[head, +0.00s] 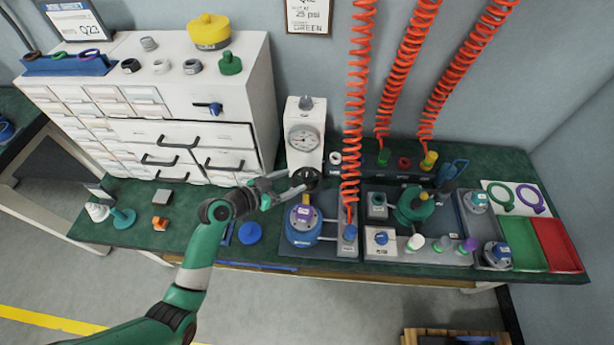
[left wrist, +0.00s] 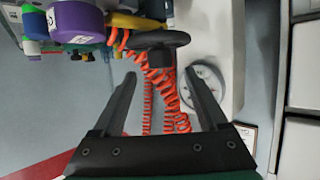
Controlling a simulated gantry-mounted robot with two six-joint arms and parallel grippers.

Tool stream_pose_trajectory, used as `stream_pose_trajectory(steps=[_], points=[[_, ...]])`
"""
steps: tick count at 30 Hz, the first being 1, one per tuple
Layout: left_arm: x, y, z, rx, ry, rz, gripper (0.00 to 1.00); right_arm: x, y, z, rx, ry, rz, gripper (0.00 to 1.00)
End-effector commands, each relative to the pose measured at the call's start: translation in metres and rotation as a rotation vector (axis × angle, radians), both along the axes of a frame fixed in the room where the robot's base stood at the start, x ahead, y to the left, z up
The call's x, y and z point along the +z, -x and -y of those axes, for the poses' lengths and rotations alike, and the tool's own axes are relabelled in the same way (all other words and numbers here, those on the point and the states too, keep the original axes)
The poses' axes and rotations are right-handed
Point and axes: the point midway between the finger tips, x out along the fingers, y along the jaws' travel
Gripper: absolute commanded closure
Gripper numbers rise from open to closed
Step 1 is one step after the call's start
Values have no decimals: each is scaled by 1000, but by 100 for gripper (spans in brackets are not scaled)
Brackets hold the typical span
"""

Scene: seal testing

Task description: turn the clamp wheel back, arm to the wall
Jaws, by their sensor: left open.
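The black clamp wheel (head: 309,178) stands on the bench in front of the white gauge box (head: 303,120), above the blue round housing (head: 302,228). My left gripper (head: 293,183) comes in from the left, open, with its fingers pointing at the wheel. In the left wrist view the wheel (left wrist: 160,39) is seen nearly edge-on, just beyond the open fingertips (left wrist: 160,76). Nothing is between the fingers, and I see no contact with the wheel. The clamp's arm cannot be made out clearly. My right gripper is not in view.
Red coiled hoses (head: 354,100) hang just right of the wheel. A white drawer cabinet (head: 235,95) stands to the left. Valve fixtures and a green and red tray (head: 556,245) fill the right of the bench.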

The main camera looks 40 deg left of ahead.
Motion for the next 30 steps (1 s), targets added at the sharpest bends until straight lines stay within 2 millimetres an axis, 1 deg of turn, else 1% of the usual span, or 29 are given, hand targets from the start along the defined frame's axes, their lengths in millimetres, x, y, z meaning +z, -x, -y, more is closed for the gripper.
stream_pose_trajectory(steps=[1, 3, 6, 9, 13, 20, 23, 24, 29, 30], points=[[-9, -12, 2, -4, 0, 0, 24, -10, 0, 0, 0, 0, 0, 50], [-15, -27, 3, -3, 0, 1, 24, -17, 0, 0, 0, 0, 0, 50], [-22, -45, 4, -3, -1, 0, 24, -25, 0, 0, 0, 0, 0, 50], [-26, -58, 5, -1, 0, 1, 24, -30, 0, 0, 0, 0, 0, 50], [-27, -65, 5, 0, -1, 2, 24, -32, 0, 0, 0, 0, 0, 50], [-26, -66, 5, 0, 0, 1, 24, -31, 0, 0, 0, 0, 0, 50], [-26, -66, 5, 0, 0, 1, 40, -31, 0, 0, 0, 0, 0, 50], [-26, -66, 5, 0, 0, 1, 47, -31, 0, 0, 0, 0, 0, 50], [-26, -66, 5, 0, -1, 1, 76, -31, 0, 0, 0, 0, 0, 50], [-26, -66, 5, 0, -1, 1, 83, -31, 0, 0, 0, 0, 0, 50]])
